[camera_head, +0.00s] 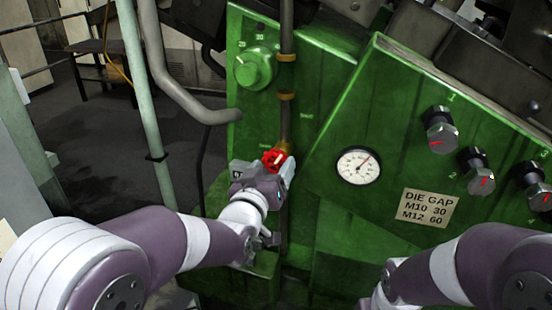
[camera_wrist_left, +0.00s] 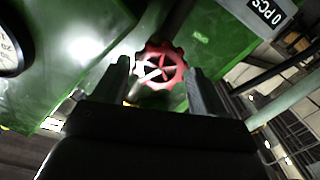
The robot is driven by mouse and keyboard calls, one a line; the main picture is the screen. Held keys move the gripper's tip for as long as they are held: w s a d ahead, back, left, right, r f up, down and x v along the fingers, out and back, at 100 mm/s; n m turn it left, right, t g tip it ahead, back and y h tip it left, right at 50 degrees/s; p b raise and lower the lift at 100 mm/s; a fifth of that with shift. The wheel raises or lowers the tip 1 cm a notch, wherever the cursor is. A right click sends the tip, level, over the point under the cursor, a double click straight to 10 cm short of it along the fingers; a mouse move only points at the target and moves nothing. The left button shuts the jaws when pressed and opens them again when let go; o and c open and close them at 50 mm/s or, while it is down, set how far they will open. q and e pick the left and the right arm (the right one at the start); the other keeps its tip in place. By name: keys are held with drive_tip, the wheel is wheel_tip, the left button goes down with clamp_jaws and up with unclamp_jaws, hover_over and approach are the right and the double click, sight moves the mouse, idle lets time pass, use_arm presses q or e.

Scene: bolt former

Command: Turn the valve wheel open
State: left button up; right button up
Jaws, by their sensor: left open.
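The valve wheel (camera_head: 274,159) is small, red and spoked, and sits on a vertical pipe on the green machine. My left gripper (camera_head: 268,170) is at the wheel in the head view and covers part of it. In the left wrist view the wheel (camera_wrist_left: 160,66) shows between and beyond the two dark fingers of the left gripper (camera_wrist_left: 160,80). The fingers are apart, one on each side of the wheel. I cannot tell whether they touch its rim. My right arm (camera_head: 470,270) shows at the lower right; its gripper is not visible.
The green machine panel (camera_head: 330,110) carries a round gauge (camera_head: 358,166), a green knob (camera_head: 256,68), several numbered dark knobs (camera_head: 440,130) and a die gap label (camera_head: 427,207). A grey-green pole (camera_head: 143,90) and a bent grey pipe (camera_head: 185,100) stand left of the panel.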

use_arm(q)
drive_tip(key=shift+x, duration=0.9)
drive_tip(key=shift+w+d, duration=0.15)
drive_tip(key=shift+w, duration=0.35)
drive_tip(key=shift+s, duration=0.1)
drive_tip(key=c, duration=0.7)
